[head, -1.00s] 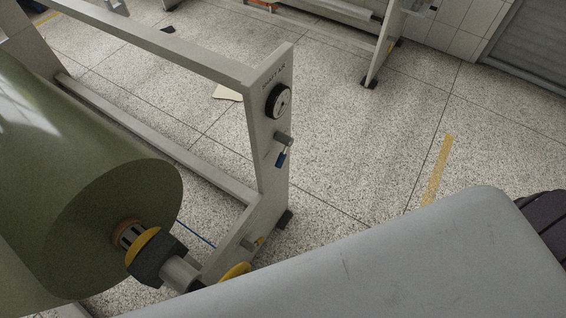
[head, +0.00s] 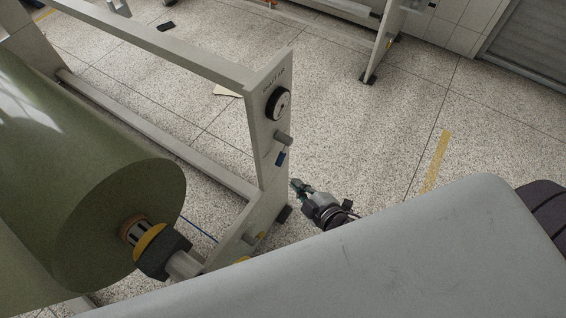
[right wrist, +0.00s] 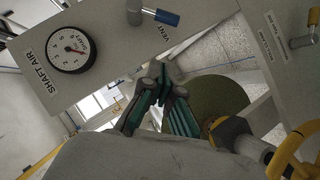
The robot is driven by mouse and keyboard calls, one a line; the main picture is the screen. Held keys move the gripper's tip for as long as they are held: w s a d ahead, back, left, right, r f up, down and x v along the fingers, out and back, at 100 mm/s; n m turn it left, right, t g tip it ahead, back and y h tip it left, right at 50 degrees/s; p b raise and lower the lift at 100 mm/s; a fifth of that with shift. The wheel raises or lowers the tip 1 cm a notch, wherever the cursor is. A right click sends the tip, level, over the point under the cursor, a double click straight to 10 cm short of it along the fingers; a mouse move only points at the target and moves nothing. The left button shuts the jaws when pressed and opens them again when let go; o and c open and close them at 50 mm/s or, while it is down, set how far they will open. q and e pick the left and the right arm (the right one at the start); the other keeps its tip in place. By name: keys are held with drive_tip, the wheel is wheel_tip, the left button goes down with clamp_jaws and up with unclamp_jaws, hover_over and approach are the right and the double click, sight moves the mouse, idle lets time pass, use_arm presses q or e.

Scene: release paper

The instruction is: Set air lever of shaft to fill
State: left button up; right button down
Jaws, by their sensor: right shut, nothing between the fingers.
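The air lever (head: 281,157) has a blue tip and hangs down from a grey stub on the post of the roll stand. In the right wrist view the blue-tipped lever (right wrist: 166,17) shows at the top, pointing at the VENT label, on the same panel as the SHAFT AIR gauge (right wrist: 71,50). The gauge (head: 278,104) also shows above the lever in the head view. My right gripper (head: 296,185) is shut and empty, to the right of the post and lower than the lever in the picture. It is apart from the lever. My left gripper is not in view.
A large olive-green roll (head: 95,190) on a shaft fills the left side of the head view. A yellow handwheel (right wrist: 290,155) and a second lever (right wrist: 303,40) show at the right of the right wrist view. Speckled floor (head: 350,150) right of the post is clear.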

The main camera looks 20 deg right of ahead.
drive_tip(key=shift+w, duration=0.1)
hover_over(280, 167)
drive_tip(key=s+a, duration=0.1)
drive_tip(key=s, duration=0.2)
wheel_tip(280, 167, down, 4)
drive_tip(key=shift+w+d+f, duration=0.4)
drive_tip(key=shift+f, duration=0.3)
drive_tip(key=shift+w+d+f, duration=0.35)
drive_tip(key=shift+w+f, duration=0.05)
drive_tip(key=shift+f, duration=0.25)
